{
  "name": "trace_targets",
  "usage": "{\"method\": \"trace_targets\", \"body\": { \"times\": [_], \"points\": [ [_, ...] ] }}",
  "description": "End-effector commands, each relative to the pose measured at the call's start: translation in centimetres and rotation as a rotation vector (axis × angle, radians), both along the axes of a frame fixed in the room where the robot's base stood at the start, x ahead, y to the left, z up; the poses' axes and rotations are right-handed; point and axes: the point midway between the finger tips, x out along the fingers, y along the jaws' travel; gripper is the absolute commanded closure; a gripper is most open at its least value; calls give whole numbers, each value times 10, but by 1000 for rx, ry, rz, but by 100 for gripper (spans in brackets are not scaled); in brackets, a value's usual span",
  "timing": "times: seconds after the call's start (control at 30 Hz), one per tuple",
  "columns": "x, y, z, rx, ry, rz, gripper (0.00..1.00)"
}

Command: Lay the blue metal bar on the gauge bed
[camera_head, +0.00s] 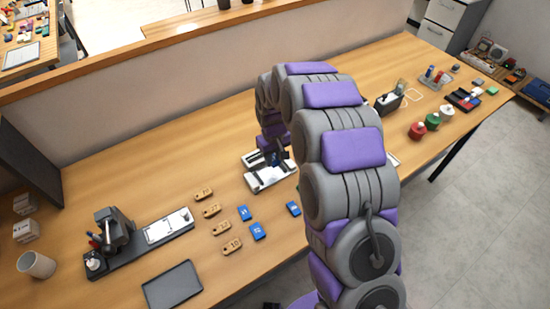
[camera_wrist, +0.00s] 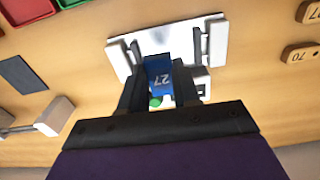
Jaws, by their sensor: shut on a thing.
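My gripper (camera_wrist: 160,84) is shut on a blue metal bar (camera_wrist: 160,68) marked 27, held between its two dark fingers in the wrist view. The bar is over the white gauge bed (camera_wrist: 118,56), between its raised side pieces; I cannot tell if it touches the bed. A small green spot shows by the bar's near end. In the head view my gripper (camera_head: 277,157) is above the gauge bed (camera_head: 266,180), and my arm hides part of that area.
Loose blue bars (camera_head: 257,232) and several numbered wooden tags (camera_head: 221,229) lie left of the gauge bed. A marking machine (camera_head: 115,232) and a dark tray (camera_head: 173,285) are farther left. Red and green round items (camera_head: 417,131) stand at the right. The table behind the bed is clear.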

Motion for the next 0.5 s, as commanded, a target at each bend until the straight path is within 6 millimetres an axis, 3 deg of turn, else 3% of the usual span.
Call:
{"method": "trace_targets", "body": {
  "times": [0.1,0.5],
  "points": [
    [1,7,-6,2,-1,32,100],
    [1,-4,-28,13,4,32,100]
  ]
}}
